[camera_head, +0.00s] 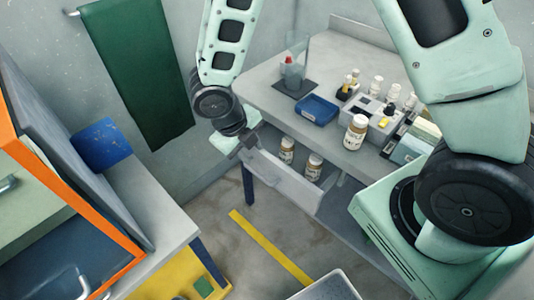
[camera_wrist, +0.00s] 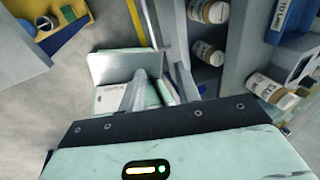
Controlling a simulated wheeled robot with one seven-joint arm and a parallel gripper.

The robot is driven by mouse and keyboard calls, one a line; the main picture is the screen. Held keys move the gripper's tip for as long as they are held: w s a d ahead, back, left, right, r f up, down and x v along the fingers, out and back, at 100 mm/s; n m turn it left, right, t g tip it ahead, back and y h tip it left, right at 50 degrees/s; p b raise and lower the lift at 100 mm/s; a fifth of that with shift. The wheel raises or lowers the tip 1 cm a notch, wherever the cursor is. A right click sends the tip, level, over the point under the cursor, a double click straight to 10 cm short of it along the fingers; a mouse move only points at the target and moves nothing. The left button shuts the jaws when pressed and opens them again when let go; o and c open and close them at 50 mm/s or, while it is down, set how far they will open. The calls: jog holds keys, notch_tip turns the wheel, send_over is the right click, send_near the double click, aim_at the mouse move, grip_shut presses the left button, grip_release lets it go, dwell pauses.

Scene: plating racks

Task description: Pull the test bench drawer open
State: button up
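The test bench (camera_head: 262,92) stands at the centre right in the head view. Its drawer (camera_head: 290,182) stands out from under the bench top, and two labelled bottles (camera_head: 287,150) (camera_head: 314,166) show behind its pale front. In the wrist view the two bottles (camera_wrist: 208,11) (camera_wrist: 207,53) are at the upper right, beside the drawer front. My gripper (camera_head: 250,143) is at the left end of the drawer front, close to it. In the wrist view grey finger parts (camera_wrist: 138,92) show near the drawer front. Contact with a handle, and the finger gap, are not clear.
An orange-edged cabinet (camera_head: 108,232) stands at the left. Open floor with a yellow line (camera_head: 268,246) lies in front of the drawer.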

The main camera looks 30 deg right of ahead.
aim_at(260, 177)
jog(key=shift+y, duration=0.8)
jog(key=d+f, duration=0.1)
jog(key=f, duration=0.3)
jog(key=w+d+f+b, duration=0.1)
jog(key=f, duration=0.4)
jog(key=d+f, duration=0.1)
jog(key=f, duration=0.4)
jog(key=shift+w+b, duration=0.3)
jog(key=shift+w, duration=0.05)
grip_shut()
